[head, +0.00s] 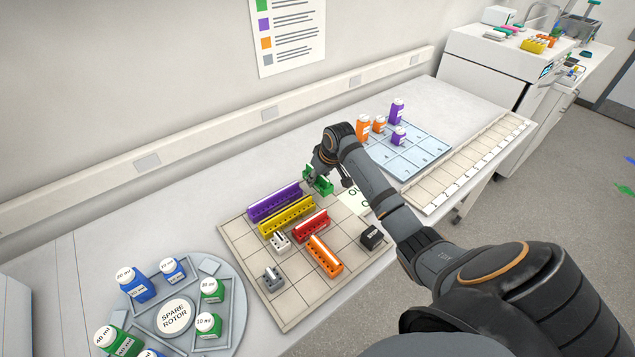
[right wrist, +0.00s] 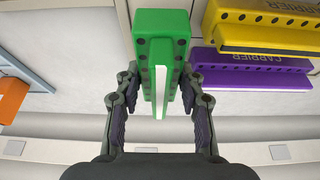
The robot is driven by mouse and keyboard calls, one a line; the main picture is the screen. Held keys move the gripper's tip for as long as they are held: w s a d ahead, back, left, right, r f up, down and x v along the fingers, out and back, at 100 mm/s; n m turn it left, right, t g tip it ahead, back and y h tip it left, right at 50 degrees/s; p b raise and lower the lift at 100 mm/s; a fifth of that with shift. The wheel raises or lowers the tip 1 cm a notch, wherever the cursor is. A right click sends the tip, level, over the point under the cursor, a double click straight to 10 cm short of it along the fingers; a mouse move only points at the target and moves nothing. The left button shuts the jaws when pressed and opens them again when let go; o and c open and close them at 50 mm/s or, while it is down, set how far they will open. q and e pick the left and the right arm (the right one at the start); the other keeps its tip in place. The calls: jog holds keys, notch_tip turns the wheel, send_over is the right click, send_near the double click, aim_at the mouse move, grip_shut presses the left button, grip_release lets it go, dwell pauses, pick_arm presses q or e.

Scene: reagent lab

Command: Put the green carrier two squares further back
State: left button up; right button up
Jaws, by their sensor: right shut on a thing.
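The green carrier (head: 321,184) is at the back right corner of the tan gridded board (head: 242,248), partly hidden by my right gripper (head: 327,172). In the right wrist view the green carrier (right wrist: 161,22) runs between the two dark fingers of the gripper (right wrist: 160,100), which are shut on its sides. I cannot tell whether it touches the board. The yellow carrier (head: 287,215) and purple carrier (head: 274,201) lie to its left in the head view. My left gripper is not in view.
The board also holds a red carrier (head: 310,225), an orange carrier (head: 325,256), small grey pieces and a black block (head: 372,236). A blue gridded mat (head: 425,153) with orange and purple bottles is to the right. A round rotor tray (head: 232,297) stands front left.

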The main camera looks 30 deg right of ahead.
aim_at(318, 185)
jog(key=shift+w+f, duration=0.2)
jog(key=shift+f, duration=0.1)
notch_tip(318, 185, down, 2)
jog(key=shift+f+p, duration=0.2)
jog(key=shift+p, duration=0.6)
jog(key=shift+f, duration=0.3)
jog(key=o, duration=1.2)
jog(key=shift+f, duration=0.15)
jog(key=shift+o, duration=0.2)
jog(key=b+v, duration=0.1)
jog(key=v, duration=1.1)
jog(key=shift+b, duration=0.3)
